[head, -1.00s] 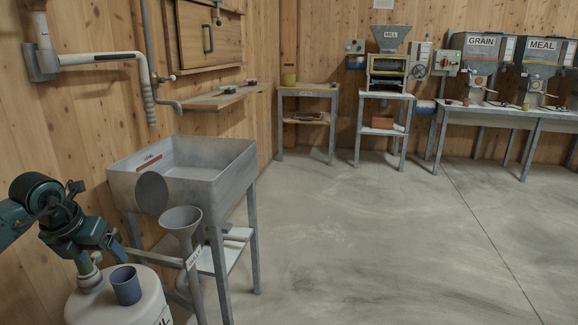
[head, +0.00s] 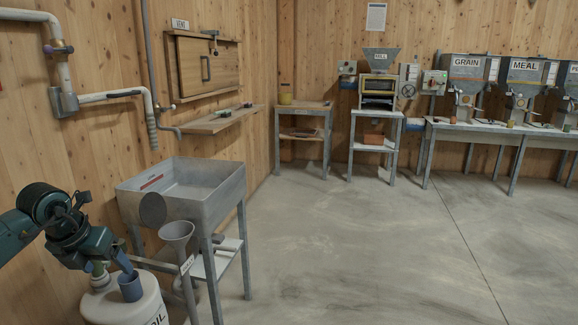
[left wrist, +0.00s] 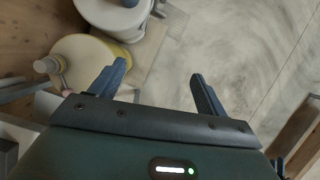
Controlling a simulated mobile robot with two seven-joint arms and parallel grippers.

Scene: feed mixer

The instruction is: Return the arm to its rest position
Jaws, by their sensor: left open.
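My left arm comes in from the left in the head view, with its open left gripper (head: 118,262) low over the white drum (head: 150,305).
A grey sink (head: 220,195) on legs and a grey funnel (head: 177,232) stand close right of the drum. A yellowish container (left wrist: 100,50) shows near the left finger in the wrist view. A wall shelf (head: 215,121) is behind. The concrete floor (head: 350,240) at right is clear.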

